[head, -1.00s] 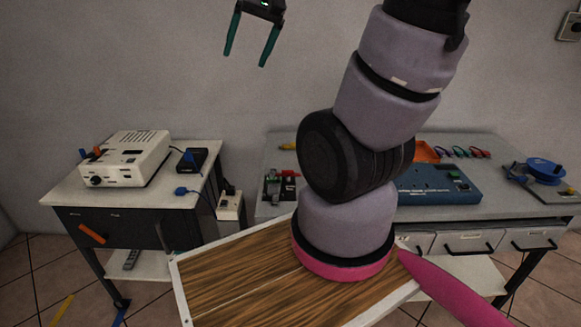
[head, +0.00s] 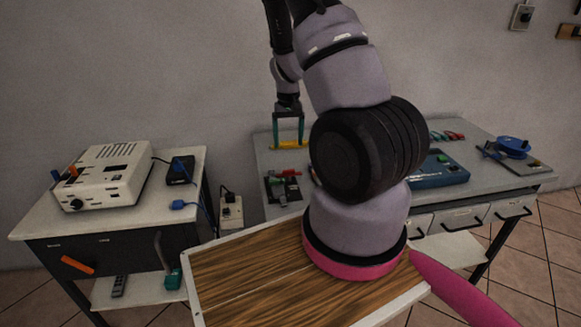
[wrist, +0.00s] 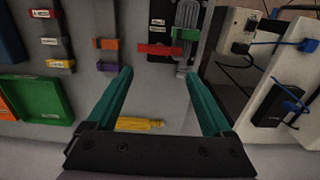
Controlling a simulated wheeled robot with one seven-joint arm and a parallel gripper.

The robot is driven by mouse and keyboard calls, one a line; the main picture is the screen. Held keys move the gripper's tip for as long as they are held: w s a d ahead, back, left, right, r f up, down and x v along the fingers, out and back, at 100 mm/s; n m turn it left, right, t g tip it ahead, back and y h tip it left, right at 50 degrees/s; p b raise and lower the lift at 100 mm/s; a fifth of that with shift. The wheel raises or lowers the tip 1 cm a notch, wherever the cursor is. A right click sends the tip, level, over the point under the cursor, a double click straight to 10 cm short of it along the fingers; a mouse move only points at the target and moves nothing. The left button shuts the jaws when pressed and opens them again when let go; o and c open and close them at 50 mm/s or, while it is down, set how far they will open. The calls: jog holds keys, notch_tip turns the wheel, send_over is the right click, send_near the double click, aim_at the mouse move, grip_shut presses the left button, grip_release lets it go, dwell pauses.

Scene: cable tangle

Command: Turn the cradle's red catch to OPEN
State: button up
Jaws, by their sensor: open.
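The cradle (head: 276,188) is a dark plate on the right bench, with a grey part lying on it. Its red catch (head: 291,172) is a small bar; in the wrist view the red catch (wrist: 158,50) lies crosswise over the black cradle plate (wrist: 157,20), beside a green piece (wrist: 186,34). I cannot read the label near it. My gripper (head: 288,141) points down over the back of the bench, open and empty. In the wrist view the catch lies just beyond the fingertips of my gripper (wrist: 158,72), between their lines, apart from both.
A yellow object (wrist: 140,124) lies on the bench below my gripper. Small clips and a green tray (wrist: 38,98) lie left in the wrist view. A white power box (head: 231,210) with cables stands between bench and left cabinet (head: 100,245). A blue case (head: 437,170) stands right.

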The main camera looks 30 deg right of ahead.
aim_at(289, 170)
notch_tip(289, 170, down, 11)
jog(key=shift+r, duration=0.1)
dwell(0.3)
grip_shut()
